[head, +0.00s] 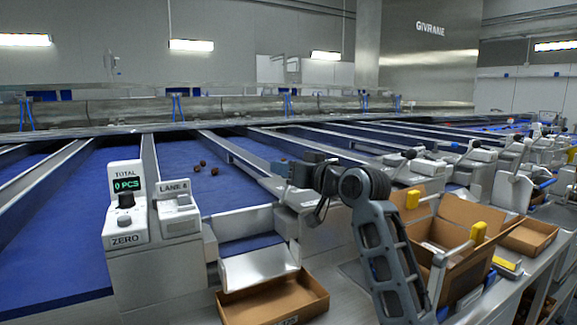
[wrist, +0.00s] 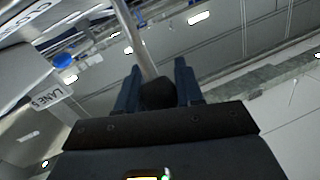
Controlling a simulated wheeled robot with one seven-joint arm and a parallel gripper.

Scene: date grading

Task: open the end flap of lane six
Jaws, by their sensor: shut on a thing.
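My gripper (head: 281,168) is shut on a dark ball knob (wrist: 158,94) at the end of a pale metal lever rod (wrist: 136,42). Its two blue fingers stand on either side of the knob in the wrist view. In the head view the gripper is above the divider right of the lane with dates, and the knob is hidden. A console with a lane label (head: 174,187), probably six, stands left of that lane. At the lane's end are a pale upright panel (head: 243,222) and a lower white plate (head: 258,268); I cannot tell which is the flap.
A cardboard box (head: 272,302) sits below the lane end. A counter reading 0 PCS (head: 127,185) is at left.

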